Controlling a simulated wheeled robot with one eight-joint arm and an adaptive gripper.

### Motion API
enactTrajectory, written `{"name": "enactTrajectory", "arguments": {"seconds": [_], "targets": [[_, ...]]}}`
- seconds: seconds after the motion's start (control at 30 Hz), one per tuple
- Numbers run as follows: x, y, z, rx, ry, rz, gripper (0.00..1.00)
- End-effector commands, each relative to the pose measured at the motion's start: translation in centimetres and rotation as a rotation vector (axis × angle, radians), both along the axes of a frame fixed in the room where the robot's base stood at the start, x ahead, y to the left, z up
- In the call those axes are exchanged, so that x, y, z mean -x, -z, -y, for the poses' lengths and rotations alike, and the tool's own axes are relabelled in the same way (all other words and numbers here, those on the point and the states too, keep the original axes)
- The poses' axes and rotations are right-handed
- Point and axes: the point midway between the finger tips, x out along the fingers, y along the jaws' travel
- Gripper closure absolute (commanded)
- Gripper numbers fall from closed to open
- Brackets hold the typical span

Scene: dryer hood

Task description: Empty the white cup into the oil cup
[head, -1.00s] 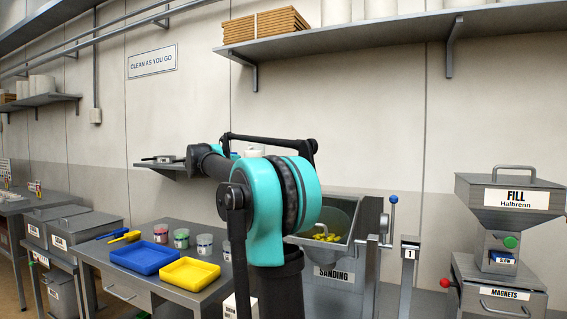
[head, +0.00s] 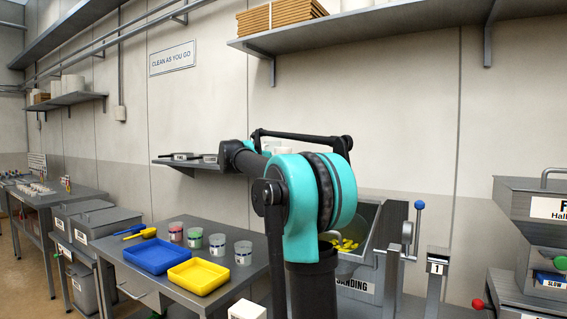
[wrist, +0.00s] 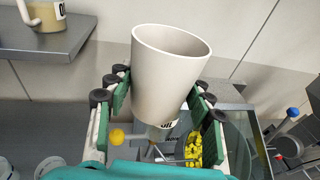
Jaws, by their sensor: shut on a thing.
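In the wrist view the white cup (wrist: 165,65) stands between the fingers of my gripper (wrist: 163,98), which is shut on it. Its wide mouth faces up toward the camera, and what is inside does not show. Just below it shows a small label (wrist: 168,125) that seems to read OIL, with a beige part under it. I cannot tell whether this belongs to the held cup or to another one. Another cup (wrist: 46,14) with amber contents stands on a grey shelf at the top left. In the head view my arm hides the gripper.
In the head view a steel table (head: 222,297) holds a blue tray (head: 158,256), a yellow tray (head: 200,275) and several small cups (head: 217,243). The sanding bin (head: 372,240) with yellow pieces stands right of my arm. A small wall shelf (head: 178,164) is behind it.

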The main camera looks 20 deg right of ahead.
Motion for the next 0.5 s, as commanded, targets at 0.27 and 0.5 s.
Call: {"name": "enactTrajectory", "arguments": {"seconds": [0.27,0.5], "targets": [[-0.02,-0.34,-0.42,-0.083,0.0,0.011,0.81],[-0.06,-0.61,-0.81,-0.179,0.0,0.022,0.81]]}}
